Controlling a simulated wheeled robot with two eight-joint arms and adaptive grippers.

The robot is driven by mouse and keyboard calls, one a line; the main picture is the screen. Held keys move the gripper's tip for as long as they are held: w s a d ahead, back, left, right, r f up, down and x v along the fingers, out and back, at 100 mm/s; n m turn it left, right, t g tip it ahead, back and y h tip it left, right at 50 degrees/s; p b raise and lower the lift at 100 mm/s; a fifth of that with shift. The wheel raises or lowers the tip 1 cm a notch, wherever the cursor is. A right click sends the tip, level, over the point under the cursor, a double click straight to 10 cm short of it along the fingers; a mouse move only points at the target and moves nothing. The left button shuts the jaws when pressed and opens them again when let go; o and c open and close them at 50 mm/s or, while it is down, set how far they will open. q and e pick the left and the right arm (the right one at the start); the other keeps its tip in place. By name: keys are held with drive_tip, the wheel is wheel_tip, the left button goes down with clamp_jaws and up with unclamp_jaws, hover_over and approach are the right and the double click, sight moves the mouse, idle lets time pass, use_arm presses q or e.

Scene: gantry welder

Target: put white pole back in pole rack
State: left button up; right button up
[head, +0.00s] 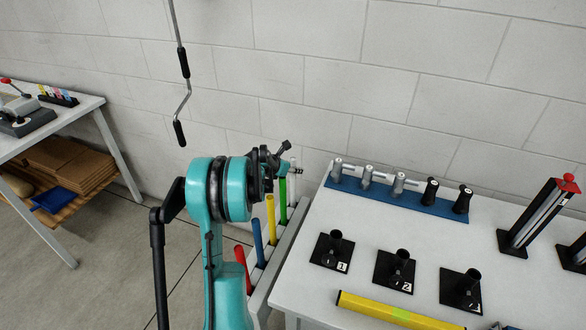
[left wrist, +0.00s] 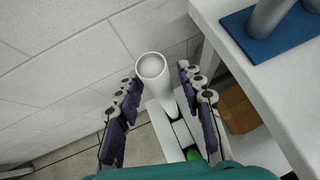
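The white pole (head: 293,176) stands at the far end of the grey pole rack (head: 284,246), behind the green pole. In the left wrist view the white pole (left wrist: 154,80) has its round top towards the camera, and its lower part reaches down to the rack (left wrist: 166,131). Its seating at the bottom is hard to see. My left gripper (head: 284,161) is at the upper part of the pole. In the left wrist view its fingers (left wrist: 160,86) are spread on both sides of the pole, with visible gaps. My right gripper is not in view.
Green (head: 283,200), yellow (head: 270,218), blue (head: 258,242) and red (head: 241,266) poles stand in the rack. A white table (head: 300,288) with black holders and a yellow bar (head: 395,312) adjoins it. A wall (head: 330,60) is close behind.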

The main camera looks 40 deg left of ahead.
use_arm(q)
drive_tip(key=a+v, duration=0.1)
drive_tip(key=v, duration=1.1)
drive_tip(key=s+d+r+m+g+h, duration=0.1)
drive_tip(key=s+d+r+m, duration=0.15)
drive_tip(key=d+m, duration=0.8)
drive_tip(key=s+d+r+m+g, duration=0.1)
drive_tip(key=s+d+r+m, duration=0.15)
drive_tip(key=d+m, duration=0.8)
drive_tip(key=s+d+f+m+g, duration=0.1)
drive_tip(key=s+d+f+m, duration=0.3)
drive_tip(key=s+d+m, duration=1.1)
drive_tip(key=shift+d+f+m, duration=0.25)
drive_tip(key=shift+d+m, duration=0.05)
drive_tip(key=shift+d, duration=0.45)
drive_tip(key=shift+d, duration=0.1)
